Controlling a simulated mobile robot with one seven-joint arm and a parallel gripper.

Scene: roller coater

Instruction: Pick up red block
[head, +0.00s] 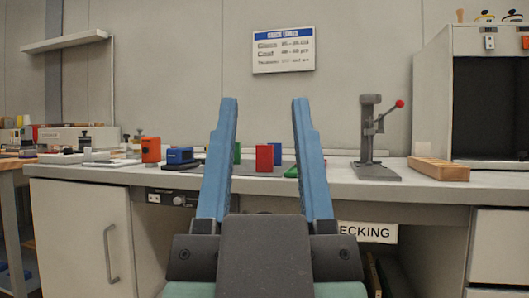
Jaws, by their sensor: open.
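A red block (264,158) stands upright on the bench, seen between the two blue fingers of my gripper (265,112). My gripper is open and empty, in front of the bench, with its fingers pointing up in the picture. Green blocks show near the red block: one (237,152) at its left beside the left finger, and one low green piece (291,172) by the right finger, partly hidden. A blue piece (277,153) shows just behind the red block's right edge.
The bench (400,184) also holds an orange device (151,150), a dark blue device (180,156), a grey lever press (371,140) with a red knob and a wooden block (438,168). An open dark cabinet (488,100) stands at the right. Bench top between press and gripper looks clear.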

